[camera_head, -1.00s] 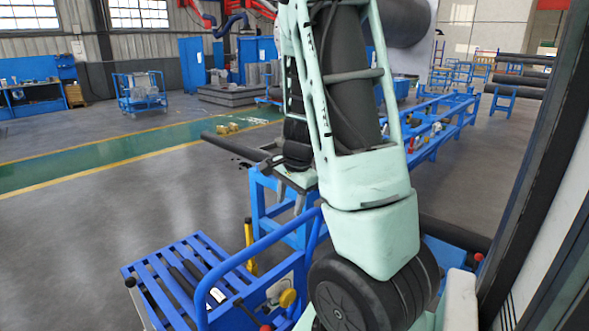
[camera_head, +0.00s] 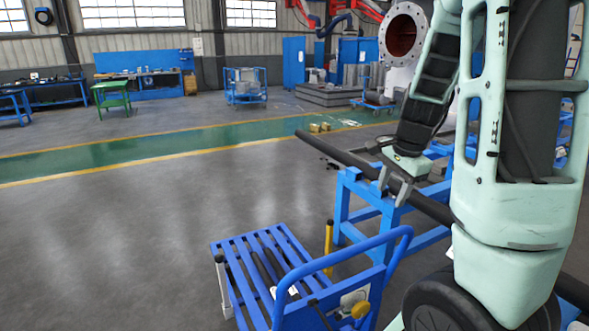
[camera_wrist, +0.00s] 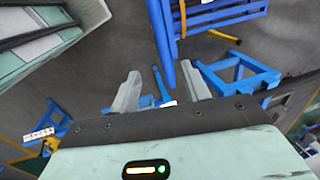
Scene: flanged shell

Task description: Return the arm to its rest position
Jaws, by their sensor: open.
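My gripper (camera_head: 393,186) hangs from my pale green arm at right centre in the head view, its two grey fingers apart. In that view it overlaps a dark pipe (camera_head: 338,152) above a blue stand (camera_head: 350,205); I cannot tell the distance between them. In the wrist view the fingers of my gripper (camera_wrist: 160,88) are spread, with nothing held between them. Beyond them show grey floor and blue frames. The white flanged shell (camera_head: 399,45) stands far back in the head view, partly hidden by my arm.
A blue slatted cart (camera_head: 262,262) with a curved handle stands in front. A yellow post (camera_head: 328,243) stands beside it. A green table (camera_head: 112,95) and a blue wheeled cart (camera_head: 246,86) stand farther back. The floor on the left is clear.

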